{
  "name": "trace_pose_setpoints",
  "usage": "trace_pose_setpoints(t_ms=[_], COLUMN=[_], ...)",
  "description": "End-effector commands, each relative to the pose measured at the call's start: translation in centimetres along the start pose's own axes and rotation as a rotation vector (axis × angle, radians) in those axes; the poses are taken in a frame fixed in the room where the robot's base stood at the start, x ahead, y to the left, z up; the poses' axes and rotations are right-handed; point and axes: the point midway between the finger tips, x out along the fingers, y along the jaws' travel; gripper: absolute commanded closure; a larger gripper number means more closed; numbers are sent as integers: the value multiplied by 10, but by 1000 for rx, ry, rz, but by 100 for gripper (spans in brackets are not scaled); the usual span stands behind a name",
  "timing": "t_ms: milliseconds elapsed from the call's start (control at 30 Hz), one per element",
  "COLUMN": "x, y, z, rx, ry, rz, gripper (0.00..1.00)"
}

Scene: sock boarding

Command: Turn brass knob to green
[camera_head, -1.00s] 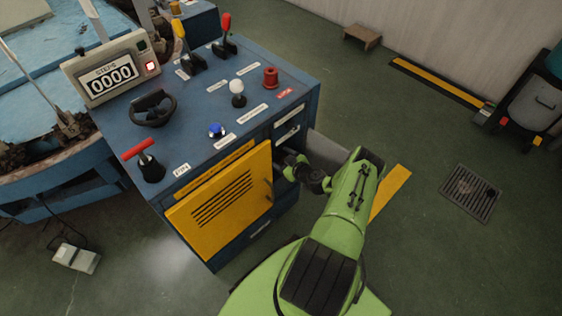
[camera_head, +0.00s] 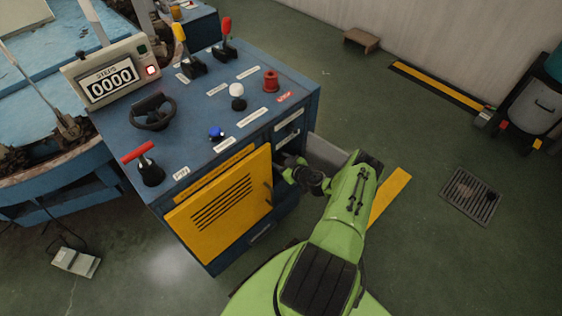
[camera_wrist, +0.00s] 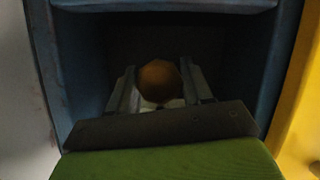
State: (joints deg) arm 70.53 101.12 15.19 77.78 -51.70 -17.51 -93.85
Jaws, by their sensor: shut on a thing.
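The brass knob (camera_wrist: 159,79) shows in the wrist view as a dull orange-brown round shape inside a dark blue recess. My gripper (camera_wrist: 160,92) is shut on it, with one finger at its left and one at its right. In the head view my gripper (camera_head: 290,163) reaches into the front of the blue cabinet, right of the yellow door, and the knob is hidden there. No green mark shows near the knob in the wrist view; the recess is dark.
The blue cabinet (camera_head: 205,115) carries levers, a wheel and buttons on top. The yellow door (camera_head: 222,208) is close beside my arm at the left. The floor farther right is clear around a drain grate (camera_head: 470,194).

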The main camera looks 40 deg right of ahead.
Motion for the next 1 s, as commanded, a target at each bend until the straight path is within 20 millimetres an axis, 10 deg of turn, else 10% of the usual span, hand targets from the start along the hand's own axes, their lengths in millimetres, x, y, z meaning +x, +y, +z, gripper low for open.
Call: trace_pose_setpoints(t_ms=[1000], x=[0], y=[2], z=[2], rx=[760], ry=[0], rz=[-312], gripper=[81])
